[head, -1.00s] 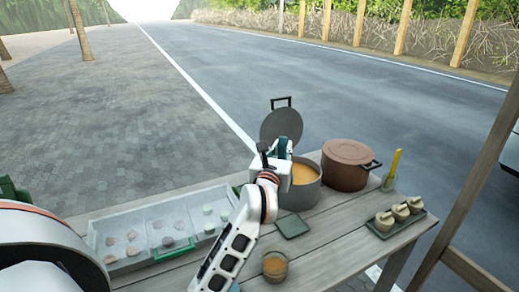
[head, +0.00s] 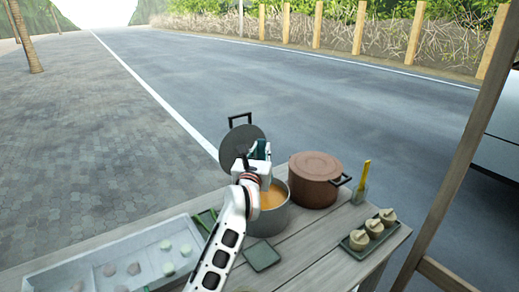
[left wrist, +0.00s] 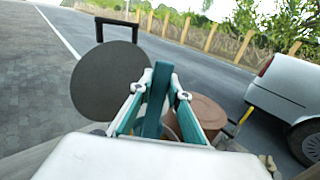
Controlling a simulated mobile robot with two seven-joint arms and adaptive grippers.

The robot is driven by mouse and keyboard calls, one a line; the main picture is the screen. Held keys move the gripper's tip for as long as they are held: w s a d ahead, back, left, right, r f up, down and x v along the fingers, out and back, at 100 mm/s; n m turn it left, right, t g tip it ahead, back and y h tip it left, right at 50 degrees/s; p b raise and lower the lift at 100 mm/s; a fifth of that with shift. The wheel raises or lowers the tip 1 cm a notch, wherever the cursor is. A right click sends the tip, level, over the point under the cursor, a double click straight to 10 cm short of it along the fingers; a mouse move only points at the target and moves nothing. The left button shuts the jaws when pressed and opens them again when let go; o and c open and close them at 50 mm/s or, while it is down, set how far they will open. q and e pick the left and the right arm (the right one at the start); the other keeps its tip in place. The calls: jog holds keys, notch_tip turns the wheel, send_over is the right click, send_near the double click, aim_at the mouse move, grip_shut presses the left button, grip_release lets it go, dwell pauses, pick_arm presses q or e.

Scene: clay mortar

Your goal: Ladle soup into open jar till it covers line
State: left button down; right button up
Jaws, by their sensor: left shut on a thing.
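A grey pot (head: 280,217) of orange soup (head: 271,196) stands on the table; its round grey lid (head: 237,146) shows behind it. My left gripper (head: 259,149) is over the pot's back left part and hides some of it. In the left wrist view the gripper (left wrist: 160,85) is shut on an upright teal piece (left wrist: 153,105), which looks like the ladle's handle. The ladle's bowl is hidden. The open jar is out of view or just cut off at the head view's bottom edge. My right gripper is not in view.
A brown lidded pot (head: 315,183) stands right of the soup pot. A glass with a yellow stick (head: 361,187) and a tray of pale pieces (head: 364,240) are farther right. A green square mat (head: 262,257) lies in front. A pale divided tray (head: 75,255) is left.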

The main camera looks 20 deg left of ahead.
pick_arm(q)
jog(key=shift+f+b, duration=0.3)
jog(key=shift+f, duration=0.35)
jog(key=shift+f+b, duration=0.6)
jog(key=shift+f, duration=0.2)
notch_tip(320, 180, down, 5)
jog(key=b, duration=0.3)
jog(key=shift+w+b, duration=0.1)
jog(key=shift+b, duration=0.3)
jog(key=shift+f+b, duration=0.35)
jog(key=shift+f, duration=0.2)
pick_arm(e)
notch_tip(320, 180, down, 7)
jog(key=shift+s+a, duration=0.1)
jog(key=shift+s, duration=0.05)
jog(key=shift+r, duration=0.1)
